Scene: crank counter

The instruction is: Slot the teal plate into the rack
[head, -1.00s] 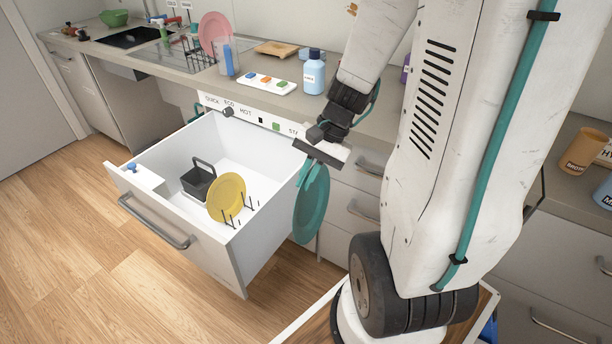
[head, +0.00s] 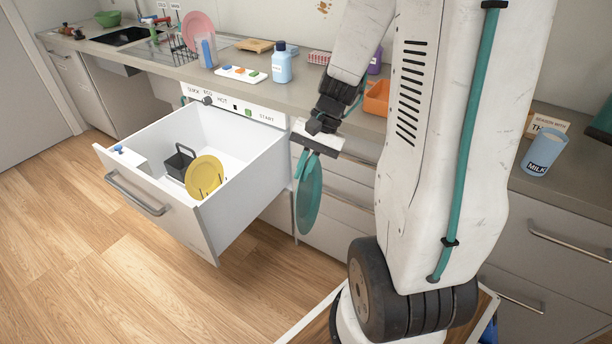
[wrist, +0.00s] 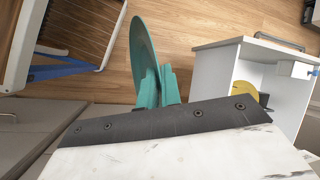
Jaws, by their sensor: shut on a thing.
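The teal plate (head: 309,200) hangs upright below my gripper (head: 308,165), whose teal fingers are shut on its upper edge. In the wrist view the plate (wrist: 143,50) shows nearly edge-on between the fingers (wrist: 158,88). It is outside the open white drawer, to the right of the drawer's side wall and apart from it. The rack is the row of thin dark prongs (head: 219,181) inside the drawer (head: 247,172). A yellow plate (head: 204,177) stands tilted at these prongs. Part of the rack is hidden behind the drawer wall.
A dark basket (head: 180,161) sits in the drawer left of the yellow plate. The counter (head: 330,112) above holds a blue bottle (head: 282,63), a button panel (head: 240,74) and an orange container (head: 376,98). Wooden floor lies open in front of the drawer.

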